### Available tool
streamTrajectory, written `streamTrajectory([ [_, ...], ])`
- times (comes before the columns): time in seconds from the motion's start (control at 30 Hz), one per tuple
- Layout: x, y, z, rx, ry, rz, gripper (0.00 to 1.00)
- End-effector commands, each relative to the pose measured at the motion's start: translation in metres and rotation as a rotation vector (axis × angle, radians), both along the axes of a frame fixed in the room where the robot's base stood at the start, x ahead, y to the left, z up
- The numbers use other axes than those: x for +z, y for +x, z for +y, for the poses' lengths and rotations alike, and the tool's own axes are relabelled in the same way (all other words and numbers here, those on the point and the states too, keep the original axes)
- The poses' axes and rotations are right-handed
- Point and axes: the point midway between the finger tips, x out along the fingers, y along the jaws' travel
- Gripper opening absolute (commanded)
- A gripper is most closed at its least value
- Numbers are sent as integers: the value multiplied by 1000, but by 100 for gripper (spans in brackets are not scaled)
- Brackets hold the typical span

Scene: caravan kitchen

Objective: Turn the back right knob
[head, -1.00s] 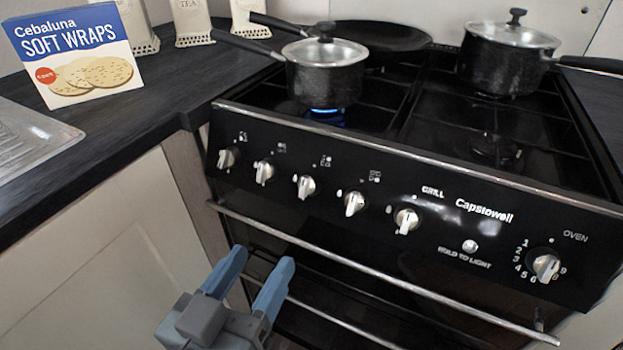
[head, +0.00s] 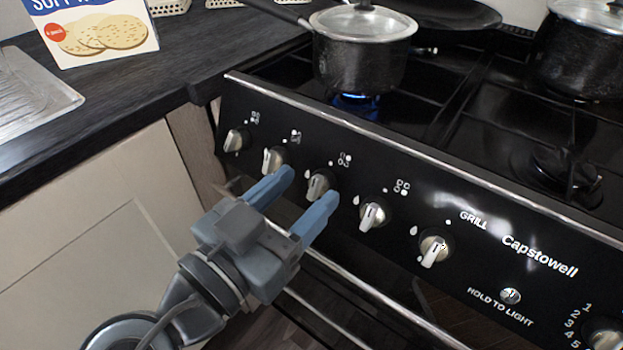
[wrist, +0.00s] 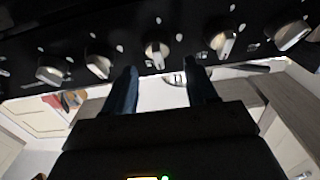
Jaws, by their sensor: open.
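A row of silver knobs runs along the black front panel of the cooker in the head view. The third burner knob from the left (head: 319,183) sits just beyond and between my fingertips. Its neighbours are the second knob (head: 273,158) and the fourth knob (head: 373,213). Small burner icons sit above the knobs, too small to read surely which one marks the back right. My gripper (head: 306,188) is open with blue-grey fingers pointing at the panel. In the wrist view, a knob (wrist: 157,54) shows ahead between the open fingers (wrist: 161,80), with no visible contact.
A silver rail (head: 345,280) runs below the panel. A saucepan (head: 360,65) stands over a lit blue flame (head: 357,101), and another pot (head: 583,60) stands at the right.

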Motion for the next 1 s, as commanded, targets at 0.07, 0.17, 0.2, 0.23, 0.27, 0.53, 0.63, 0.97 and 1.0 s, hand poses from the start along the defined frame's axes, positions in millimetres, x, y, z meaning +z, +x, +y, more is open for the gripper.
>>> streamTrajectory([
  [0.07,0,8,-7,-2,1,1,57],
  [0.17,0,15,-12,0,0,0,57],
  [0.2,0,17,-14,-1,0,0,57],
  [0.23,0,18,-15,-1,0,0,57],
  [0.27,0,19,-15,-1,0,0,57],
  [0.53,0,20,-16,0,0,0,57],
  [0.63,0,20,-16,1,0,0,48],
  [0.97,0,20,-16,1,0,0,16],
  [1.0,0,20,-16,1,0,0,12],
])
